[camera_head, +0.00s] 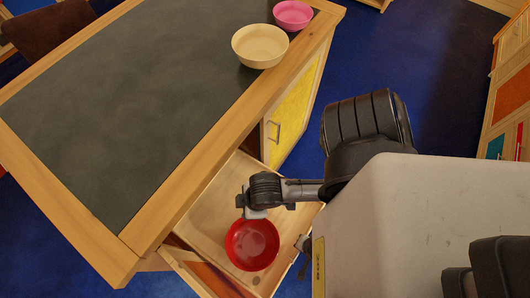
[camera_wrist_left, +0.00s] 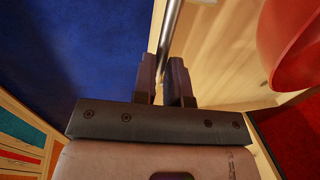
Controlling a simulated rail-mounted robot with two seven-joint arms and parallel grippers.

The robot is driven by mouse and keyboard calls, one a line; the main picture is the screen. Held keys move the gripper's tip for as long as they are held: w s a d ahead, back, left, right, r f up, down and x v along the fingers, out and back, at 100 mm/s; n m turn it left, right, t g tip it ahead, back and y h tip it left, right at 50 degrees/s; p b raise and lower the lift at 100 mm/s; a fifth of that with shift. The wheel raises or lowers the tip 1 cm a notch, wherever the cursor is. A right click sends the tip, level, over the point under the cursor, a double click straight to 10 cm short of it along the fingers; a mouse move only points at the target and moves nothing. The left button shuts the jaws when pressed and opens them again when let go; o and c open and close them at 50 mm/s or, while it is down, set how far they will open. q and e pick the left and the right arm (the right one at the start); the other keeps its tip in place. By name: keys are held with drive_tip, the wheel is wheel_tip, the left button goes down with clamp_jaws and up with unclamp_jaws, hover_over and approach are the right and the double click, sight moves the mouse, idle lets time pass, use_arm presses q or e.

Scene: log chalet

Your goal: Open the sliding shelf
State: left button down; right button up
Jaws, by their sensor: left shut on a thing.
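The sliding shelf is a wooden drawer (camera_head: 214,190) that stands pulled out from under the island's dark worktop. A red bowl (camera_head: 252,246) sits in it and also shows at the right of the left wrist view (camera_wrist_left: 295,45). My left gripper (camera_wrist_left: 165,85) is shut on the metal bar handle (camera_wrist_left: 171,30) at the drawer front. In the head view, its fingers (camera_head: 304,243) show only as small dark parts beside a pale body. A black and grey arm end (camera_head: 266,192), seemingly my right, hangs over the drawer by the bowl's rim; its jaw opening is unclear.
A cream bowl (camera_head: 260,46) and a pink bowl (camera_head: 293,15) stand at the far end of the worktop (camera_head: 120,95). A yellow-panelled door (camera_head: 295,105) is beside the drawer. Blue floor lies open beyond, with cabinets (camera_head: 510,90) at the right edge.

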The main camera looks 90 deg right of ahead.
use_arm(q)
drive_tip(key=shift+a, duration=0.1)
drive_tip(key=c, duration=1.2)
unclamp_jaws()
drive_tip(key=shift+o, duration=0.2)
wheel_tip(320, 180, up, 14)
drive_tip(key=s+a+p, duration=0.1)
drive_tip(key=s, duration=0.1)
drive_tip(key=shift+s+f, duration=0.25)
